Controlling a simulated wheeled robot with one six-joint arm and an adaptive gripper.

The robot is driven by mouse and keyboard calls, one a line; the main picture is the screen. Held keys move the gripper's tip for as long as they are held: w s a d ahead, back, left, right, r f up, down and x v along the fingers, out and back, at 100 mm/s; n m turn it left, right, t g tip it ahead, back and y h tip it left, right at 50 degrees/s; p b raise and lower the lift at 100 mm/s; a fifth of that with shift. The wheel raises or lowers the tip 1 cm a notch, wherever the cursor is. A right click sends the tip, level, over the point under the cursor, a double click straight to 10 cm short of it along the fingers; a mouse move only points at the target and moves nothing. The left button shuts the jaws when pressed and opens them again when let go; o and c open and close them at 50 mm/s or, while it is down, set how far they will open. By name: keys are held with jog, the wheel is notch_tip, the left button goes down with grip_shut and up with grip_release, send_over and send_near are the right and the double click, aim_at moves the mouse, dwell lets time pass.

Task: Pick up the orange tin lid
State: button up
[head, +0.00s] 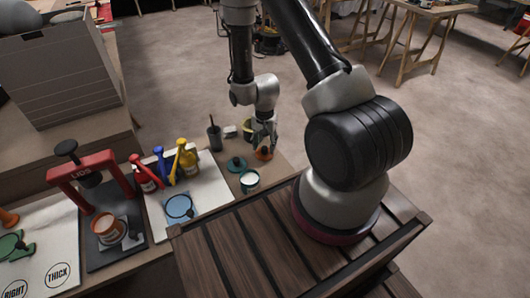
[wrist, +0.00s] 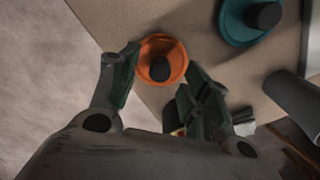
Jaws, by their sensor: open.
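The orange tin lid (head: 264,154) lies on the tan tabletop near its far right edge. In the wrist view the orange tin lid (wrist: 176,50) is a round disc with a black knob on top. My gripper (head: 264,142) is directly over it, pointing down. In the wrist view my gripper (wrist: 163,62) is open, with one finger at the left of the lid and one at the right. The fingers look close to the rim; I cannot tell whether they touch it or how high they are.
A teal lid (head: 236,164) lies close by, left of the orange one. An open tin with pale contents (head: 249,181) stands in front. A red-framed press (head: 92,170) is at left.

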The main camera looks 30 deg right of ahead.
aim_at(262, 153)
notch_tip(262, 153, down, 3)
jog(key=shift+r, duration=0.15)
jog(key=c, duration=0.9)
